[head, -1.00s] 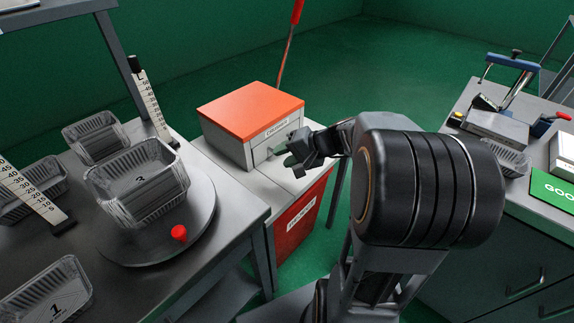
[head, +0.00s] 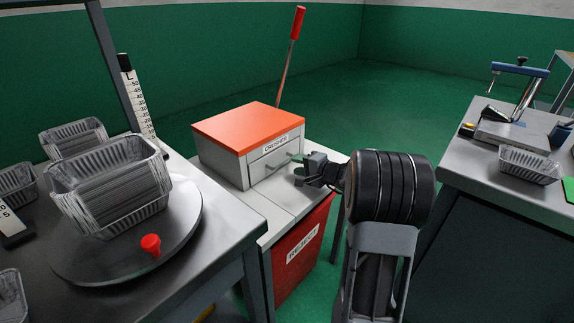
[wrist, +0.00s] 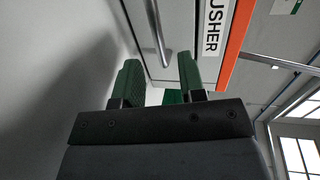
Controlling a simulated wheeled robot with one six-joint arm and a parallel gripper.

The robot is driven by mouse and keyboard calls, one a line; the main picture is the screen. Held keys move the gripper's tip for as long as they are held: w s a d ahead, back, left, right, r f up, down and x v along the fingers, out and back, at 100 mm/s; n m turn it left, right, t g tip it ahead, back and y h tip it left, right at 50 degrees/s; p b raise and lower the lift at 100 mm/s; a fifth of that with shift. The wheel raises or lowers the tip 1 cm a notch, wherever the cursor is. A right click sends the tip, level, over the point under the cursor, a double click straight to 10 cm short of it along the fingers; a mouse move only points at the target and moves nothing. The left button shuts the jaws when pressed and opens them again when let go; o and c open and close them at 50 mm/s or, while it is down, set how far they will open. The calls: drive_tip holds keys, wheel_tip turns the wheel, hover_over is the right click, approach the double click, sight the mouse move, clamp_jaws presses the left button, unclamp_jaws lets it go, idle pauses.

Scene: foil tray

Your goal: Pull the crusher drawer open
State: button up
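The crusher (head: 217,152) is a pale grey box with an orange lid, standing on a grey cabinet in the head view. Its drawer (head: 283,152) looks shut, under the CRUSHER label. The drawer's bar handle (wrist: 157,30) shows in the wrist view, running down toward the gap between my fingers. My gripper (head: 297,167) is just in front of the drawer, near the handle. In the wrist view my gripper's two green fingers (wrist: 160,75) are apart, with the handle's near end about level with the fingertips. I cannot tell whether either finger touches it.
A red REJECT bin (head: 300,255) is below the crusher. A turntable (head: 85,268) with stacked foil trays (head: 110,190) and a red knob (head: 151,244) is on the left bench. A right bench (head: 465,175) holds a foil tray (head: 528,165) and a blue-handled device. Green floor lies behind.

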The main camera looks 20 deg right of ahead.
sight(287, 161)
drive_tip(key=shift+b+x, duration=0.35)
drive_tip(key=shift+x, duration=2.5)
clamp_jaws()
